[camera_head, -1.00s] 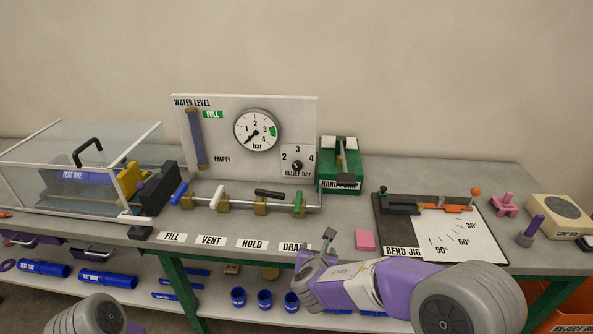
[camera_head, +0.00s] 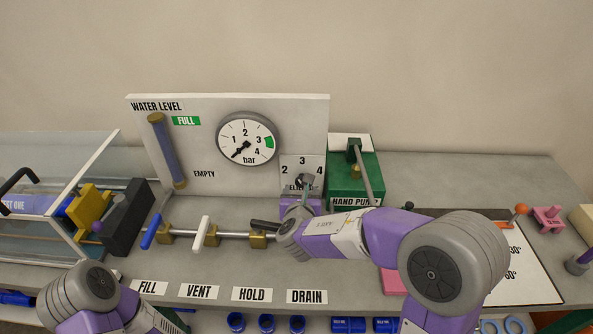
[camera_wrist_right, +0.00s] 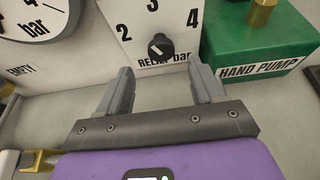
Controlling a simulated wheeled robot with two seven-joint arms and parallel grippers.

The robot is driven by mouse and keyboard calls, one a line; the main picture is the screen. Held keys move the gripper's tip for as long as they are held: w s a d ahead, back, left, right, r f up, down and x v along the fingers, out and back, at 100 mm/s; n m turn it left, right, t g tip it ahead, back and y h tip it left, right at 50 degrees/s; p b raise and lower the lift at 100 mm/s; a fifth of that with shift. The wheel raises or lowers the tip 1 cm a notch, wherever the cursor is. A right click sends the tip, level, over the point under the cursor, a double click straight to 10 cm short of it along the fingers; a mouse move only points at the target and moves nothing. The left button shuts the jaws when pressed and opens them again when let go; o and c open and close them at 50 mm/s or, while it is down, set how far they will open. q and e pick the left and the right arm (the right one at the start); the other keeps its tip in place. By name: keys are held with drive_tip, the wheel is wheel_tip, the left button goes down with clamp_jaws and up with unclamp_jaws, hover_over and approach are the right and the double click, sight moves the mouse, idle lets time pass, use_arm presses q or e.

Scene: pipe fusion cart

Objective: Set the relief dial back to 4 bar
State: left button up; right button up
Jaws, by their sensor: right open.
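The relief dial is a small black knob (camera_wrist_right: 160,46) with a pale mark, on a white panel (camera_wrist_right: 150,18) printed 2, 3 and 4. In the right wrist view, 2 is at its left, 3 above and 4 at its right. I cannot tell surely which number the mark points at. My right gripper (camera_wrist_right: 163,82) is open and empty, its fingers reaching towards the knob, one to each side and apart from it in the picture. In the head view my right gripper (camera_head: 304,184) is in front of the panel and partly covers the dial. My left gripper is out of view.
The pressure gauge (camera_head: 247,139) is left of the dial, its needle pointing lower left. The green hand pump (camera_head: 354,184) stands close at the right. A valve pipe (camera_head: 231,235) runs in front, below the panel. A clear-lidded box (camera_head: 40,190) is at far left.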

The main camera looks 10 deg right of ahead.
drive_tip(key=x, duration=0.6)
drive_tip(key=shift+w+d+f+b, duration=0.15)
drive_tip(key=shift+w+b, duration=0.15)
drive_tip(key=shift+b, duration=0.1)
drive_tip(key=c, duration=1.1)
drive_tip(key=shift+o, duration=0.2)
drive_tip(key=shift+d+m+t+y+b, duration=0.1)
drive_tip(key=shift+m+t+y+b, duration=0.55)
drive_tip(key=shift+b, duration=1.95)
drive_tip(key=shift+m+t+y+b, duration=0.1)
drive_tip(key=shift+m+y+b, duration=0.65)
drive_tip(key=shift+m+b, duration=1.4)
drive_tip(key=shift+n+b, duration=0.4)
drive_tip(key=shift+b, duration=0.05)
